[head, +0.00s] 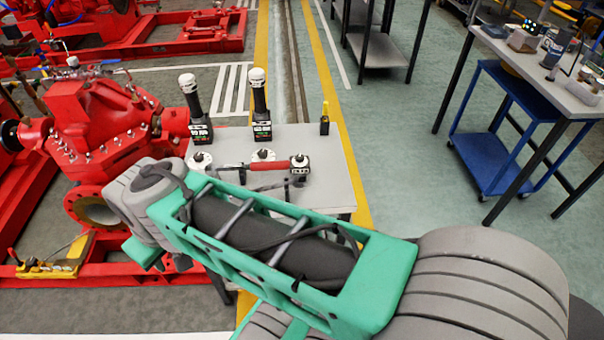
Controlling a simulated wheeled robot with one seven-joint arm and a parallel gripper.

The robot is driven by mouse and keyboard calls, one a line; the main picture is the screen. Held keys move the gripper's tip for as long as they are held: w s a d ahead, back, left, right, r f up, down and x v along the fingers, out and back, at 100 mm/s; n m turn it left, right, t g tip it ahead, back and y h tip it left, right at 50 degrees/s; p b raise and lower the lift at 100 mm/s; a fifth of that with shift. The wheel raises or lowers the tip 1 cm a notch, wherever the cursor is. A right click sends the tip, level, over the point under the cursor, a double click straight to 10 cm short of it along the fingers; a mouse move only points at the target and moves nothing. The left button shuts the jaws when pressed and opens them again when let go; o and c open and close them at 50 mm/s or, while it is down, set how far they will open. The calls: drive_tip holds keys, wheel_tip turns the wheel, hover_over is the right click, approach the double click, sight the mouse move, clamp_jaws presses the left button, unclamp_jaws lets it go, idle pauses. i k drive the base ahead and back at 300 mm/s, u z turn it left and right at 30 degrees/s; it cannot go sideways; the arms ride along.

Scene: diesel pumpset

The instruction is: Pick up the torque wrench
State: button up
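A tool with a red handle (269,165), which looks like the torque wrench, lies across the light grey table (336,160). A dark shaft runs left from the handle, and its right end meets a small dark block-like piece (299,164). My arm crosses the front of the picture from the lower right to the left. Its grey wrist end is left of the table's front part and covers the near left of the table. My gripper's fingers do not show. The tool lies beyond my arm, with no visible contact.
Two upright black tools with white tops (261,105) (194,105) stand at the table's back left. A small yellow-and-black item (324,119) stands at the back right. A red pumpset (100,130) is close on the left. A blue trolley (485,160) and a workbench are right, across open floor.

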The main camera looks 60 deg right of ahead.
sight(211, 169)
drive_tip(key=z, duration=0.35)
drive_tip(key=k, duration=0.7)
drive_tip(key=z, duration=0.45)
drive_tip(key=i, duration=0.85)
drive_tip(key=u, duration=0.05)
drive_tip(key=k, duration=0.65)
drive_tip(key=u, duration=0.8)
drive_tip(key=i, duration=1)
drive_tip(key=z, duration=0.65)
